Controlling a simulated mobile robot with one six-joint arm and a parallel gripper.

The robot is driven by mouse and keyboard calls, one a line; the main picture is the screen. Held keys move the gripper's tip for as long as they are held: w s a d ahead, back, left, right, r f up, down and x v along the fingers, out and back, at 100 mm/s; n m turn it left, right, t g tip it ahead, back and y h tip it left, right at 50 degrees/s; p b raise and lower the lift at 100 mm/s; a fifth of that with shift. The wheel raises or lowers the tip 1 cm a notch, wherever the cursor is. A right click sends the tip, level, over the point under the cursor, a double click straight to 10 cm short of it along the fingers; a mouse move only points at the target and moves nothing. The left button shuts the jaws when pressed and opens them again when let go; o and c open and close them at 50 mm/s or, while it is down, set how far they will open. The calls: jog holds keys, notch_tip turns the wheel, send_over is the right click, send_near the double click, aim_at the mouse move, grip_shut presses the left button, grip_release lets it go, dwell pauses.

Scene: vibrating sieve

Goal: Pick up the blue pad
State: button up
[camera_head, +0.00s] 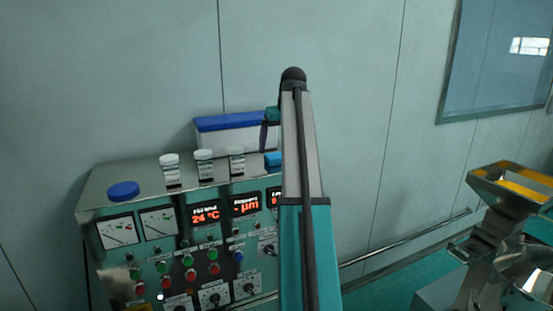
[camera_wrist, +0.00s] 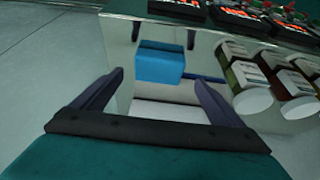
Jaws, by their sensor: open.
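The blue pad (camera_wrist: 160,64) is a small blue block on the shiny metal top of the control cabinet. In the wrist view it lies just beyond and between the fingertips of my gripper (camera_wrist: 158,76), which is open with nothing visibly clamped. In the head view, part of the pad (camera_head: 273,159) shows at the left edge of my arm, which hides the rest. One dark finger of my gripper (camera_head: 264,136) shows above the pad there, pointing down. The other finger is hidden in that view.
Several white-capped jars (camera_head: 204,166) stand left of the pad. A white box with a blue lid (camera_head: 235,123) stands behind. A round blue disc (camera_head: 123,190) lies at the cabinet's left end. Displays and knobs fill the front panel (camera_head: 200,262). A metal machine (camera_head: 510,220) stands right.

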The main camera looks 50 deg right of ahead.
aim_at(277, 154)
jog(key=shift+p+x, duration=1.15)
jog(key=shift+x, duration=1)
jog(key=shift+d, duration=0.1)
jog(key=shift+r, duration=0.1)
jog(key=c, duration=1.1)
jog(key=shift+c, duration=0.2)
jog(key=shift+r+b, duration=1.25)
jog(key=shift+r, duration=0.4)
jog(key=s+a+b, duration=0.2)
jog(key=s+b, duration=0.1)
jog(key=s, duration=0.4)
jog(key=s+a+r+b, duration=0.1)
jog(key=s+a+b, duration=0.1)
jog(key=s, duration=0.6)
jog(key=shift+s+r+b, duration=0.25)
jog(key=shift+r+b, duration=0.1)
jog(key=shift+b, duration=0.1)
jog(key=shift+a, duration=0.1)
